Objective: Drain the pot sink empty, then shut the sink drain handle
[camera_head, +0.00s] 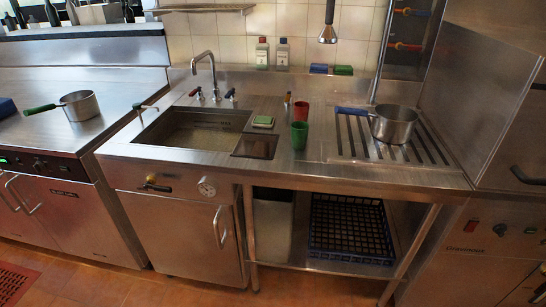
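The pot sink (192,146) is set into the left part of the steel counter. Its basin looks to hold murky brownish liquid, but the depth is hard to tell. A valve handle with a yellow part and a dark grip (156,187) sits on the cabinet front below the sink; it may be the drain handle, and its grip looks roughly horizontal. A small lever (146,107) also stands at the sink's left rim. A curved faucet (207,70) rises behind the basin. Neither of my grippers shows in the head view.
A round gauge (206,188) and a cabinet door handle (219,227) are near the valve. Red (301,112) and green (299,135) cups stand right of the sink. A pot (393,124) sits on the right rack, another pot (80,105) on the left unit. Floor in front is clear.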

